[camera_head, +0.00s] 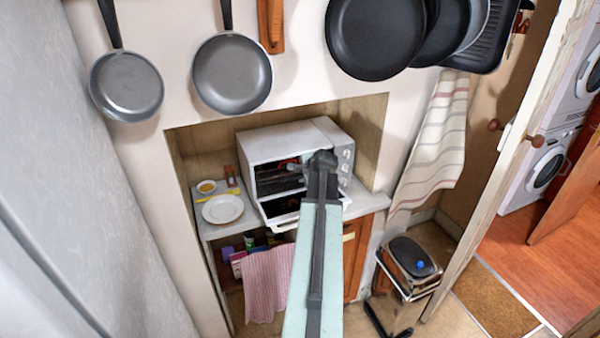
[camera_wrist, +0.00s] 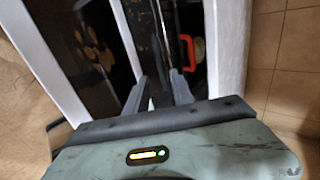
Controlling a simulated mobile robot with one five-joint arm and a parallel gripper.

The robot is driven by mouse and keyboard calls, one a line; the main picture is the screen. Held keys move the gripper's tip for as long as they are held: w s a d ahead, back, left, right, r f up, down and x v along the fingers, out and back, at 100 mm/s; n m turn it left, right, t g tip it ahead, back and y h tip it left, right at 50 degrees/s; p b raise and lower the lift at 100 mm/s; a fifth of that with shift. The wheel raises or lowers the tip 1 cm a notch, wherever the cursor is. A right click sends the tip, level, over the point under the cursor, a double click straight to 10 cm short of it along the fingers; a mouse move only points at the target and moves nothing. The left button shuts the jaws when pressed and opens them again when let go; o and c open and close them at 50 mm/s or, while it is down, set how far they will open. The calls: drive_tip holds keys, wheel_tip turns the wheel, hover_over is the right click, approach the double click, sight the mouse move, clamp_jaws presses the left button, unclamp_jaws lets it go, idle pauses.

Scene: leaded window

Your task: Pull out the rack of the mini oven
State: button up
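The white mini oven (camera_head: 285,143) stands in the wall niche with its door (camera_head: 284,212) folded down open. The dark door glass with its white frame (camera_wrist: 75,50) fills the left of the wrist view. My gripper (camera_head: 296,167) is at the oven's open front, and my arm covers the oven's right part in the head view. In the wrist view my gripper (camera_wrist: 158,76) has its two fingers apart, pointing into the dark cavity. A thin metal bar, apparently the rack (camera_wrist: 164,22), runs ahead of and between the fingers; contact cannot be told. A red-orange piece (camera_wrist: 188,52) is inside, right of the fingers.
The oven rests on a light counter (camera_head: 354,205). A white plate (camera_head: 222,209) and a small bowl (camera_head: 206,187) sit left of it. Pans (camera_head: 232,73) hang above, and a striped towel (camera_head: 437,140) hangs at right. A pedal bin (camera_head: 408,270) stands on the floor at right.

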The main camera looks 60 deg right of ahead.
sight(295, 178)
drive_tip(key=b+x, duration=0.7)
drive_tip(key=x, duration=0.4)
drive_tip(key=shift+s+f, duration=0.1)
drive_tip(key=shift+c, duration=0.3)
clamp_jaws()
drive_tip(key=shift+b, duration=0.3)
drive_tip(key=shift+s+a, duration=0.9)
drive_tip(key=shift+s, duration=0.3)
drive_tip(key=shift+s+a, duration=0.9)
drive_tip(key=shift+s, duration=0.35)
